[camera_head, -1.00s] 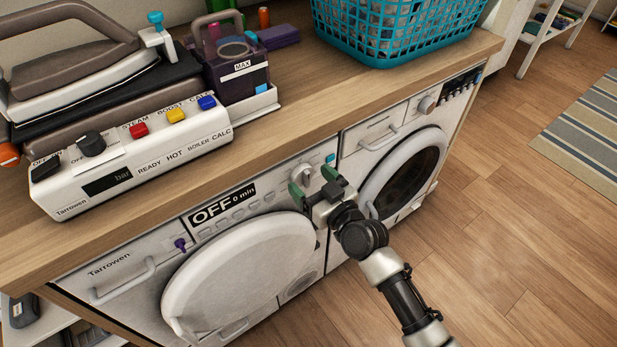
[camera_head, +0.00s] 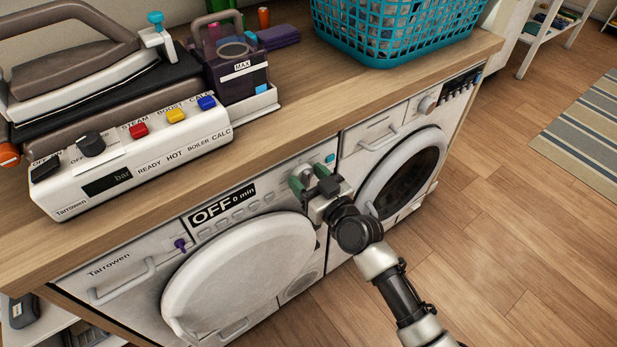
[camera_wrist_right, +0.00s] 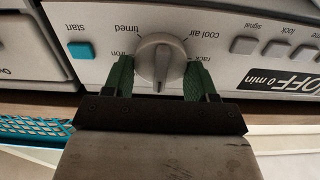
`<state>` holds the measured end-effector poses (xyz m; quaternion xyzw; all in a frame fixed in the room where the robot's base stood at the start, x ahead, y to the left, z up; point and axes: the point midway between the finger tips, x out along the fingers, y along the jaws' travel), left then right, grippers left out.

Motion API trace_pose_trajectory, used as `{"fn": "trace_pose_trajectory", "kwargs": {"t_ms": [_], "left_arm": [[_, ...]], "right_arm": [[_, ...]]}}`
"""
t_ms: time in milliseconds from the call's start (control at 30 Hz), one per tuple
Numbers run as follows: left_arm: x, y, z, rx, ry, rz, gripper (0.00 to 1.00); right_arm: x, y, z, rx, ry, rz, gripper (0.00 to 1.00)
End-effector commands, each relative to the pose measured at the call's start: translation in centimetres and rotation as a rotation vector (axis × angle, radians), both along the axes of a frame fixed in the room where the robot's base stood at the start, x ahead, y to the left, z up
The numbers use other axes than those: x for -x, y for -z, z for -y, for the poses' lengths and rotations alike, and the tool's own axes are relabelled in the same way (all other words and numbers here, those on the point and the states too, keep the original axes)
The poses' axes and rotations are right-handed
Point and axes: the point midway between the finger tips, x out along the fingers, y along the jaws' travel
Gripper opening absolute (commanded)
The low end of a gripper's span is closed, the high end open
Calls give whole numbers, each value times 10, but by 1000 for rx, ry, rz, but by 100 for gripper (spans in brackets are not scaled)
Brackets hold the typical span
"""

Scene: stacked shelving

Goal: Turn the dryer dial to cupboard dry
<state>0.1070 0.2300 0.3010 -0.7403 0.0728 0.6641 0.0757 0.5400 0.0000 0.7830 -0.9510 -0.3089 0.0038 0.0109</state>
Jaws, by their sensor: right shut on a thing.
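The dryer (camera_head: 150,285) is the left white machine under the counter, and its display (camera_head: 222,203) reads OFF and 0 min. Its round dial (camera_head: 305,170) is at the right of the panel, largely hidden by my gripper. In the right wrist view, which is upside down, the grey dial (camera_wrist_right: 161,52) has labels around it, including "timed", "cool air", "iron" and "rack". My right gripper (camera_head: 313,186) is shut on the dial, with one green finger on each side in the wrist view (camera_wrist_right: 160,84). My left gripper is not in view.
The dryer's round door (camera_head: 238,270) bulges out below the panel. A second machine (camera_head: 400,170) stands to the right. The counter above holds a steam iron station (camera_head: 130,160) and a teal basket (camera_head: 400,30). Wooden floor in front is clear.

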Motion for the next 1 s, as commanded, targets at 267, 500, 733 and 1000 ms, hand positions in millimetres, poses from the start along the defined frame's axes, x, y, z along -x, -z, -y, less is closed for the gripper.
{"fn": "trace_pose_trajectory", "kwargs": {"t_ms": [267, 500, 733, 1000], "left_arm": [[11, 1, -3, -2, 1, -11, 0], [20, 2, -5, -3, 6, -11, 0], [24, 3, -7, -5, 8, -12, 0], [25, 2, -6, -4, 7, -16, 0]], "right_arm": [[-1, -1, 1, -119, 0, -85, 34], [-2, 0, 2, -281, 0, -204, 34], [-3, 0, 3, -430, 0, -311, 34], [-3, 1, 4, -556, 0, -402, 34]]}}
